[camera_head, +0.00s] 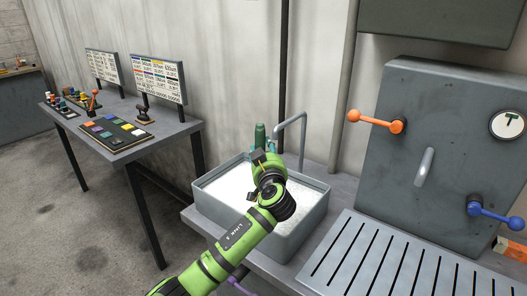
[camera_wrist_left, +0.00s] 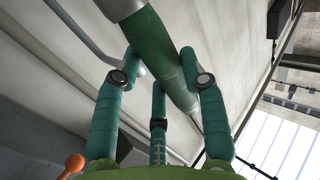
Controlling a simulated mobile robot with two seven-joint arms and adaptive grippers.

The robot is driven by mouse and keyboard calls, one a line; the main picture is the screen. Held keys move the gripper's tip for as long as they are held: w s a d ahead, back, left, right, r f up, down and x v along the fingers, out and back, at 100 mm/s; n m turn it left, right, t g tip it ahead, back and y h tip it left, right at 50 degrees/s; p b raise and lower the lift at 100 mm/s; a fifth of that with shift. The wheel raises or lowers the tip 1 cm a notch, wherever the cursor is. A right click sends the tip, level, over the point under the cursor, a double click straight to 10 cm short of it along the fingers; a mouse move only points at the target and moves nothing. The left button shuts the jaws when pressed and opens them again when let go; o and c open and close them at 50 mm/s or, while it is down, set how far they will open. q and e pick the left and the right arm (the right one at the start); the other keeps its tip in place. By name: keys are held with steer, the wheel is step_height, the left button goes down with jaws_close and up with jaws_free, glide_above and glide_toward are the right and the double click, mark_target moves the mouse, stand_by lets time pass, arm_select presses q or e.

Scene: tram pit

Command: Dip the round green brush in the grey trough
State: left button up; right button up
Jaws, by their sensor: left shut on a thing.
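The grey trough (camera_head: 308,226) stands on a grey bench and is filled with something white. My left gripper (camera_head: 264,154) is over the far side of the trough. The round green brush (camera_head: 260,134) shows as a green upright piece just above the gripper, against the wall. In the left wrist view, the gripper's teal fingers (camera_wrist_left: 160,78) are shut around the green cylindrical brush body (camera_wrist_left: 158,52). The brush's lower end is hidden behind my arm, so I cannot tell whether it touches the white contents. My right gripper is not in view.
A bent grey tap pipe (camera_head: 304,128) rises close behind the trough, right of the gripper. A slotted grey drainer (camera_head: 385,262) lies to the right, below a cabinet (camera_head: 440,150) with orange and blue levers. A table with panels (camera_head: 115,135) stands left.

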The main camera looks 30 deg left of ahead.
mark_target(263, 134)
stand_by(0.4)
arm_select(q)
steer(key=shift+r+p, duration=1.6)
steer(key=shift+r, duration=0.95)
